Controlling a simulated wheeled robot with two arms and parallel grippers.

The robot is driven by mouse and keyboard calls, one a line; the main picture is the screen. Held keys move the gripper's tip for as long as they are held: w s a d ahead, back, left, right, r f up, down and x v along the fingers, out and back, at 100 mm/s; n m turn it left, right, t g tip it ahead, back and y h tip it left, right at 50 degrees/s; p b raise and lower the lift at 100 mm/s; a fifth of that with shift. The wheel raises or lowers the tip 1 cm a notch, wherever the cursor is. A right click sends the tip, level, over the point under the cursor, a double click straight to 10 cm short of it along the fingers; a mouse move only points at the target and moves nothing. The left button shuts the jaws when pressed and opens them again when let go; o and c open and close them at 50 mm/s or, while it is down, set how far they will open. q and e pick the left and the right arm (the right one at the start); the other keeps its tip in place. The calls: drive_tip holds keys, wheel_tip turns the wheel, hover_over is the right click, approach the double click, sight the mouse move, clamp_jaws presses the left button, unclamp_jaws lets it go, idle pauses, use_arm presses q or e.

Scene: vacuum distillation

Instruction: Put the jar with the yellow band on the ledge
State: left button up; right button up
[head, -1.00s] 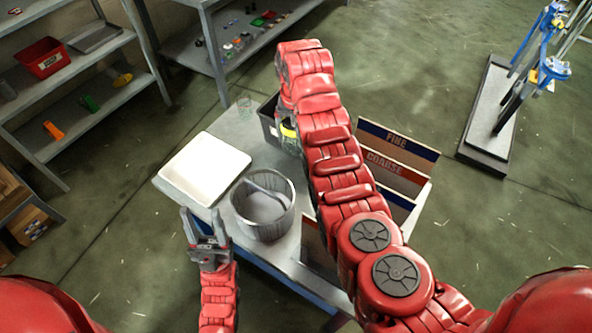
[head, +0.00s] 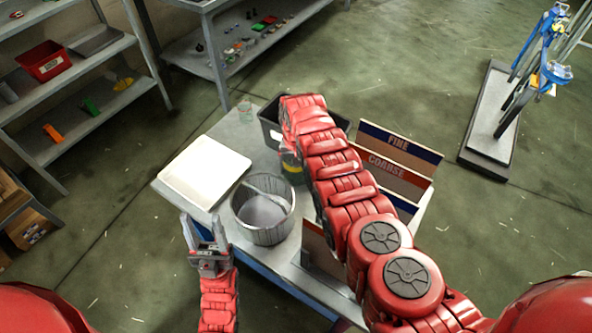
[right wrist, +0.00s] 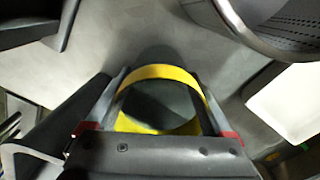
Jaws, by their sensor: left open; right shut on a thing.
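The jar with the yellow band (head: 292,168) is partly hidden behind my right arm in the head view, over the grey table. In the right wrist view its yellow band (right wrist: 165,72) shows as a ring between the two fingers of my right gripper (right wrist: 160,95), which is shut on it. Whether the jar's base touches the table is unclear. My left gripper (head: 203,228) is open and empty, at the table's near left edge. I cannot tell which surface is the ledge.
A white tray (head: 204,172), a grey round bucket (head: 262,232) and a black bin (head: 270,120) stand on the table (head: 232,130). Boards marked FINE and COARSE (head: 398,172) stand at right. Shelves are behind.

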drive_tip(key=shift+f, duration=0.4)
drive_tip(key=shift+f, duration=0.15)
drive_tip(key=o, duration=1.2)
drive_tip(key=shift+o, duration=0.2)
